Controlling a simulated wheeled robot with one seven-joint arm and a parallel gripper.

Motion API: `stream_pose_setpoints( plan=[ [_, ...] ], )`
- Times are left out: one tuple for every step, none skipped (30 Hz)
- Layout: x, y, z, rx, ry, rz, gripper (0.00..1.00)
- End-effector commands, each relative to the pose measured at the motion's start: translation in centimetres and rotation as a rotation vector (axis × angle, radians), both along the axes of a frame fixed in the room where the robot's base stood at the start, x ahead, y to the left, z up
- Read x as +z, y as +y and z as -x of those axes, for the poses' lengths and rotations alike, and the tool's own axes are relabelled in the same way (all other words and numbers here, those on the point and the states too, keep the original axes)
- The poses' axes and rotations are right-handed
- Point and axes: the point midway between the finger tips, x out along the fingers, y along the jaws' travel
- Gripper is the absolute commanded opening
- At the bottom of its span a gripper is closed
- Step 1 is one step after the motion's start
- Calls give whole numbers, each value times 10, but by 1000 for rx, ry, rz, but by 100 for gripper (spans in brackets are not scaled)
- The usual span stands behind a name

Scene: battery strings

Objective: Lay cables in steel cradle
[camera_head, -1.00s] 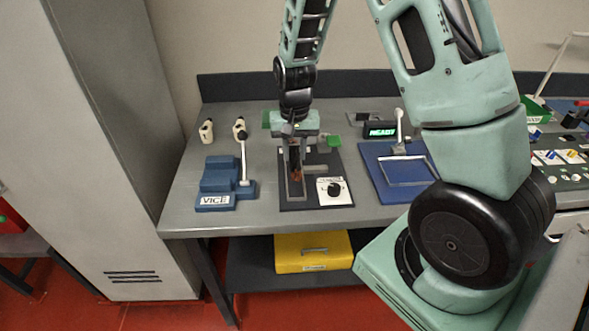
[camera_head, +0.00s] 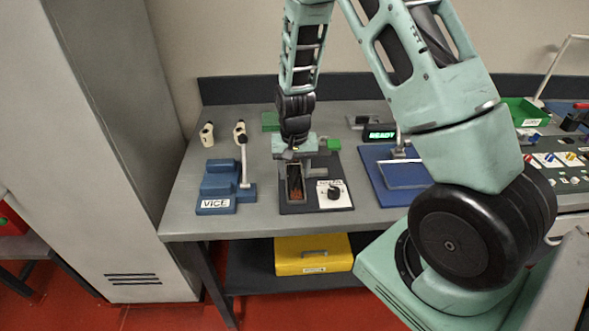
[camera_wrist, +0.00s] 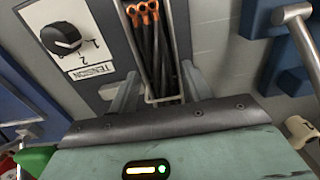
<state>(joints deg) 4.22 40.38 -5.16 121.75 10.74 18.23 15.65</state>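Several black cables with orange ring ends (camera_wrist: 155,48) lie side by side inside the narrow steel cradle (camera_wrist: 166,100), seen in the wrist view. In the head view the cradle (camera_head: 287,192) stands on a dark plate with a tension dial (camera_head: 335,192), and the cables (camera_head: 295,190) show dimly inside it. My gripper (camera_wrist: 160,88) has its two fingers apart, one on each side of the cradle's near end. It looks open and holds nothing that I can see. In the head view my gripper's fingertips are hidden.
A blue vice (camera_head: 218,188) stands left of the cradle. A blue board with a metal frame (camera_head: 376,180) and a "READY" display (camera_head: 380,132) are to the right. A yellow box (camera_head: 313,254) is on the lower shelf.

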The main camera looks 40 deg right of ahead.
Motion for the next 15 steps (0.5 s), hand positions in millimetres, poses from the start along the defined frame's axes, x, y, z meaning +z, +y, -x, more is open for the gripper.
stream_pose_setpoints(
  plan=[
    [0, 0, 0, 0, 0, 0, 49],
    [0, 0, 0, 0, 0, 0, 49],
    [0, 0, 0, 0, 0, 0, 49],
    [0, 0, 0, 0, 0, 0, 49],
    [0, 0, 0, 0, 0, 0, 49],
    [1, 0, 0, 0, 0, 0, 49],
    [2, 0, 0, 0, 0, 0, 49],
    [4, 0, 0, 0, 0, 0, 49],
    [6, 0, 0, 0, -1, 1, 49],
    [7, 0, 0, 0, -1, 0, 49],
    [10, 0, -1, 0, -2, 0, 49],
    [16, 0, -1, 0, -4, 1, 49],
    [20, 0, -1, 0, -4, 0, 49],
    [25, 0, -1, 0, -5, 1, 49],
    [32, 0, -1, 0, -5, 1, 49]
  ],
)
